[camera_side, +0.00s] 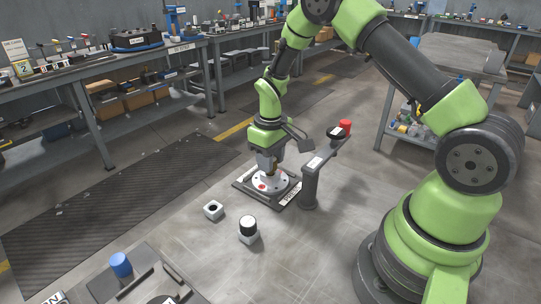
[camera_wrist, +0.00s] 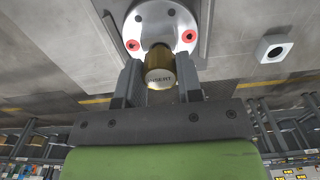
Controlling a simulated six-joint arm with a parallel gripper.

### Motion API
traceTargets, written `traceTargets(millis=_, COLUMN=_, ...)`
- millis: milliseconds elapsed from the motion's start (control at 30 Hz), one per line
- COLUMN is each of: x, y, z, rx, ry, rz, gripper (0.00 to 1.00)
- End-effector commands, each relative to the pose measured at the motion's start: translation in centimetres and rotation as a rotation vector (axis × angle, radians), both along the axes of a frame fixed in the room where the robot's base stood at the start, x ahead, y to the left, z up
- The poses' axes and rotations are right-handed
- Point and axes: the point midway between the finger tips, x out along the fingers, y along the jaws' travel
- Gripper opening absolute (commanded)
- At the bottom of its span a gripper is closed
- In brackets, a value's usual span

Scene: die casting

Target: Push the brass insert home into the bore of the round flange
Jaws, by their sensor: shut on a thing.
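The brass insert (camera_wrist: 160,68), a short cylinder with "INSERT" on its pale end face, is between the two fingers of my gripper (camera_wrist: 160,76) in the wrist view. My gripper is shut on it. The round flange (camera_wrist: 150,18) is a pale disc with red marks and dark holes, just beyond the insert. The insert overlaps the flange in this view, and I cannot tell how deep it sits in the bore. In the side view my gripper (camera_side: 267,166) points down over the flange (camera_side: 265,188), and the insert is not clear there.
The flange sits on a dark-framed plate (camera_side: 245,189). A grey post (camera_side: 311,185) with an arm and a red part (camera_side: 345,126) stands close on the right. A white block with a hole (camera_side: 214,210) and a black-topped piece (camera_side: 248,229) stand in front. Open surface lies left.

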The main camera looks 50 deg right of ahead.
Motion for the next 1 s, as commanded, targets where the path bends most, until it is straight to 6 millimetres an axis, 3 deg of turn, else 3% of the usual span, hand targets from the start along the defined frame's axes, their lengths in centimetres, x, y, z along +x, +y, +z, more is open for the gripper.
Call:
traceTargets(millis=567, x=0.0, y=0.0, z=-1.4, rx=0.0, ry=0.0, rz=-0.002, gripper=0.05)
traceTargets(millis=600, x=0.0, y=0.0, z=-1.4, rx=0.0, ry=-0.001, rz=-0.002, gripper=0.4)
traceTargets(millis=700, x=0.0, y=0.0, z=-1.4, rx=0.0, ry=-0.001, rz=-0.001, gripper=0.63)
traceTargets(millis=1000, x=0.0, y=0.0, z=-1.2, rx=0.0, ry=-0.001, rz=-0.001, gripper=0.63)
